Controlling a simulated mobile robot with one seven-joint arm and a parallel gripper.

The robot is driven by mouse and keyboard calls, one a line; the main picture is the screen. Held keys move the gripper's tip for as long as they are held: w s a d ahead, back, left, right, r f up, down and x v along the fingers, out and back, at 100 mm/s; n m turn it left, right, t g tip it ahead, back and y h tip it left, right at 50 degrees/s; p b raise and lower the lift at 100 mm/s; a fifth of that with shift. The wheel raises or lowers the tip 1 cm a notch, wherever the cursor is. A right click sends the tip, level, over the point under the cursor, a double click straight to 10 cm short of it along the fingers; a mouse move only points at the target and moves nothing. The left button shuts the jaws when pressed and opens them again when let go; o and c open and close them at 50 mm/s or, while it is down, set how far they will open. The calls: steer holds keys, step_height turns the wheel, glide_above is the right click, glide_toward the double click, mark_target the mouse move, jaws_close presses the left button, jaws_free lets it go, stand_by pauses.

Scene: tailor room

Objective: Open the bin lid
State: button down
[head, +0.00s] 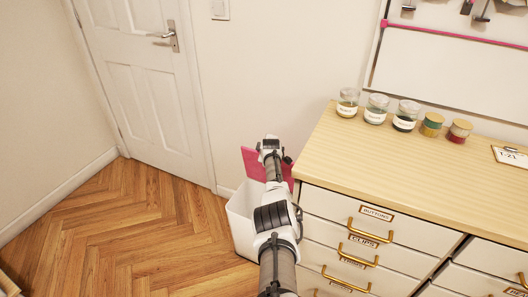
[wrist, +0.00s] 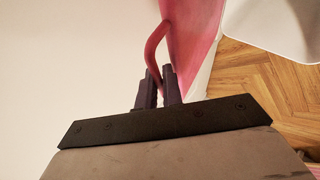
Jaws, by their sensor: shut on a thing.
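The white bin (head: 241,222) stands on the floor beside the drawer cabinet, partly hidden behind my arm. Its pink lid (head: 252,163) is raised and tilted steeply up at the bin's back, near the wall. In the wrist view the lid (wrist: 196,38) shows as a pink panel with a curved pink handle (wrist: 154,48). My gripper (wrist: 159,82) is shut on this handle, the dark fingers either side of its lower end. In the head view my arm hides the fingers and the handle.
The drawer cabinet (head: 340,217) stands close to the right of the bin, with brass handles and several jars on top. A closed white door (head: 145,85) is at the back left. The wooden floor (head: 130,225) left of the bin is clear.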

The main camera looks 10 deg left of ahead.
steer(key=shift+s+d+f, duration=0.1)
steer(key=shift+s+f, duration=0.05)
steer(key=shift+f, duration=0.2)
steer(key=c, duration=1.6)
jaws_free()
steer(key=shift+o, duration=0.2)
steer(key=shift+s+d, duration=0.1)
steer(key=s+d+r+p, duration=0.2)
steer(key=s+p, duration=0.2)
steer(key=s, duration=0.8)
steer(key=shift+d, duration=0.15)
steer(key=shift+s, duration=0.1)
